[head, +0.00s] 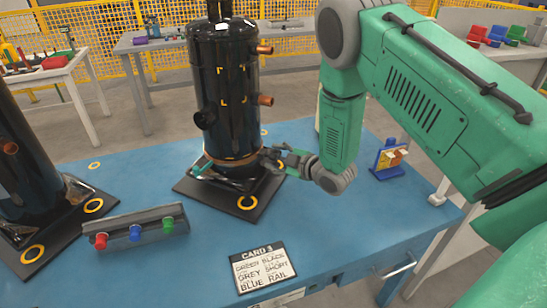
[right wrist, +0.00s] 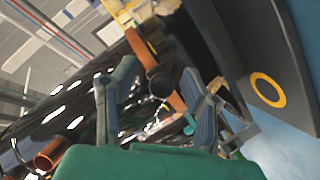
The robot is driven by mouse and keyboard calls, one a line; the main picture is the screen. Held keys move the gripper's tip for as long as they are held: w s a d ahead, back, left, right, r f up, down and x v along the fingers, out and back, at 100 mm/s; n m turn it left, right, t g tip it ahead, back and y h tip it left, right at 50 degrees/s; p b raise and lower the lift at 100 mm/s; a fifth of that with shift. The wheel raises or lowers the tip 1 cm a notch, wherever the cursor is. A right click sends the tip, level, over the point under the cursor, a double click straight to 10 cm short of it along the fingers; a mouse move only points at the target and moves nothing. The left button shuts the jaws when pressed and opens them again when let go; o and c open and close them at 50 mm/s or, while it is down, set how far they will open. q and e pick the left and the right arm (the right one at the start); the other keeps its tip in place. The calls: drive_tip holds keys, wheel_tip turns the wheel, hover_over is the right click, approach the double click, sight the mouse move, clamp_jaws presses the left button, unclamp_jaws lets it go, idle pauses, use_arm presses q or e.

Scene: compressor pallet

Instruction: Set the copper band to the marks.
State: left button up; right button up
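A black compressor (head: 225,95) stands upright on a dark base plate (head: 205,195) in the middle of the table. The copper band (head: 233,161) goes around its lower part, well below several yellow corner marks (head: 222,71) on the shell. My right gripper (head: 267,158) is at the compressor's right side, at about the band's height. In the right wrist view, its fingers (right wrist: 158,75) are apart, either side of the copper band (right wrist: 138,46) and a round dark knob (right wrist: 160,84). Finger contact cannot be told. My left gripper is out of view.
Copper stubs (head: 265,100) stick out from the compressor's right. A second black compressor (head: 22,165) stands at left. A grey rail (head: 155,222) with red, blue and green knobs and a card (head: 262,266) lie in front. A blue stand (head: 388,160) is at right.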

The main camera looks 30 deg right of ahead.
drive_tip(key=v, duration=1.2)
drive_tip(key=shift+d, duration=0.15)
drive_tip(key=shift+f, duration=0.1)
